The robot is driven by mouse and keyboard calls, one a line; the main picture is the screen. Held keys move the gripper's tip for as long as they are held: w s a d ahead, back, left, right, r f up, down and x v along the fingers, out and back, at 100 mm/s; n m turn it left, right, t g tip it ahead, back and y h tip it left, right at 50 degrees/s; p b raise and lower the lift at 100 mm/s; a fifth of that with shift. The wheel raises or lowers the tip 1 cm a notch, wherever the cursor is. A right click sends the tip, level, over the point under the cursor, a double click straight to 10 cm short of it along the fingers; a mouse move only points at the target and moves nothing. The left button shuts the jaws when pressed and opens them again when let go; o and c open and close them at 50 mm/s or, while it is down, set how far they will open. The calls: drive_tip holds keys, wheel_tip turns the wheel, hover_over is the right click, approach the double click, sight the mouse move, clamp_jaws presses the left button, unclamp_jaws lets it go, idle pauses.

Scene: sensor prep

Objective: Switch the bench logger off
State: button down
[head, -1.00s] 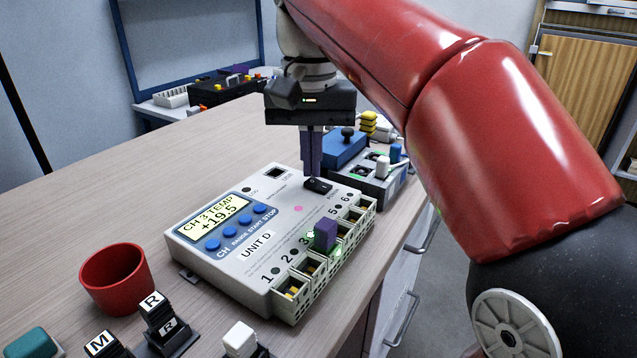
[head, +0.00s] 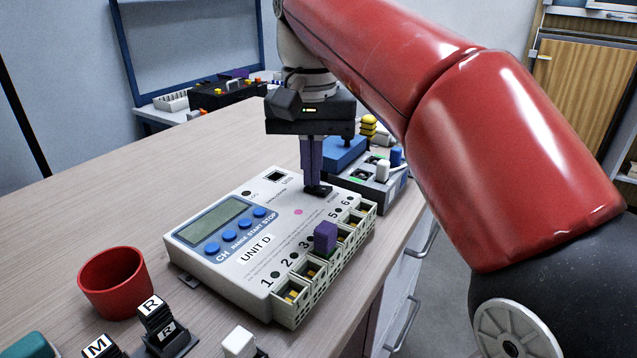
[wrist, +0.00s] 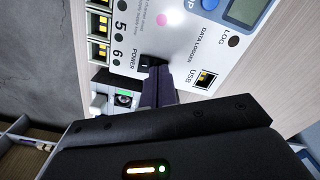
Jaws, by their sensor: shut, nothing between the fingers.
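The bench logger (head: 285,235) is a white box marked UNIT D, lying on the bench. Its display (head: 215,222) is blank grey. Its black POWER rocker switch (head: 319,190) is near the far right edge of its top, and it also shows in the wrist view (wrist: 148,62). My gripper (head: 316,184) points down with its dark fingers shut and empty. The fingertips are at the switch and appear to touch it, hiding part of it. A purple plug (head: 325,236) sits in one terminal along the logger's front edge.
A red cup (head: 114,283) stands left of the logger. Small blocks marked M (head: 98,346) and R (head: 152,307) and a white block (head: 240,341) are in front. A grey device with connectors (head: 380,175) stands close behind. The bench's left side is clear.

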drive_tip(key=shift+r+p, duration=1.75)
drive_tip(key=shift+r, duration=1.55)
